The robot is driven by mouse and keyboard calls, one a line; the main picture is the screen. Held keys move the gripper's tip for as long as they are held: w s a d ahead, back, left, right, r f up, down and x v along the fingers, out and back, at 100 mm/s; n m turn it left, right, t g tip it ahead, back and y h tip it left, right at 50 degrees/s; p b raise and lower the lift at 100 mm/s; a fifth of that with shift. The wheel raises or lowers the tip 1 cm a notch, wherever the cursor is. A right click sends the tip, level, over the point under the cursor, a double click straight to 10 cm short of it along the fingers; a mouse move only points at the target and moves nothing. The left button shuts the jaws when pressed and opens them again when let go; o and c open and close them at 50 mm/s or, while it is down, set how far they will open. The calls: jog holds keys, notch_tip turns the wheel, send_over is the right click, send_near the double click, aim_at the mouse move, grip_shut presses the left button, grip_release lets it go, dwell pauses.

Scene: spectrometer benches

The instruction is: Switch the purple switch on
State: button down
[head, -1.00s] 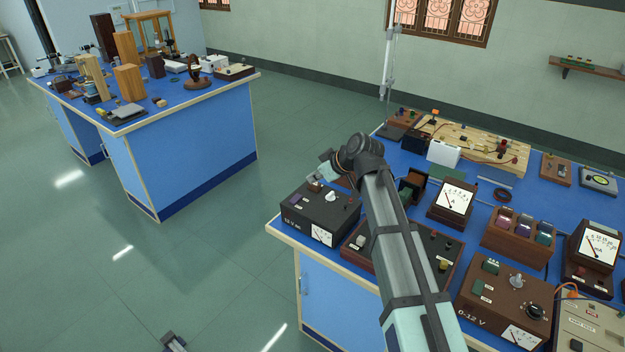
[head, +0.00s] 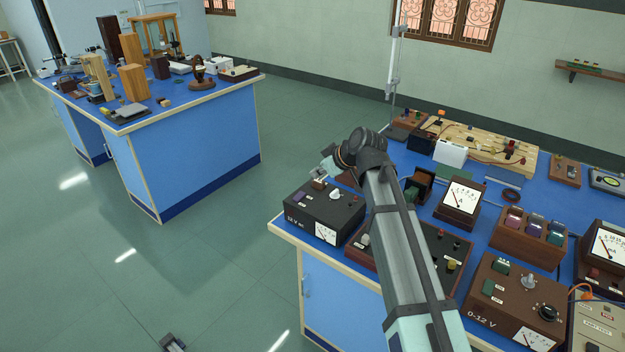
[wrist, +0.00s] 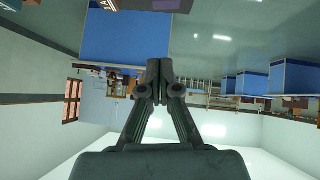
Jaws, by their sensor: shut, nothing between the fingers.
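The purple switch (head: 299,197) sits on the top left of a black power box (head: 323,214) marked 12 V AC, at the near left corner of the right bench. I cannot tell which way the switch is set. My gripper (head: 320,180) is at the back edge of this box, above and behind the switch and apart from it. In the wrist view, my gripper (wrist: 158,72) has its two fingers shut together with nothing between them. The wrist picture is upside down, and I cannot make out the switch there.
A white knob (head: 336,194) and a meter (head: 326,233) are on the same box. A brown box (head: 397,256) stands close to its right, partly behind my arm. A wide brown 0-12 V supply (head: 512,299) is farther right.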

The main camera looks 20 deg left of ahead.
jog(key=p, duration=0.2)
send_over(299, 196)
jog(key=d, duration=0.1)
notch_tip(299, 196, down, 6)
jog(key=shift+w+d+f, duration=0.1)
jog(key=f, duration=0.1)
jog(key=f+p, duration=0.1)
jog(key=f, duration=0.1)
jog(key=shift+w+d, duration=0.1)
jog(key=shift+d, duration=0.1)
jog(key=shift+w+f, duration=0.1)
jog(key=shift+f, duration=0.45)
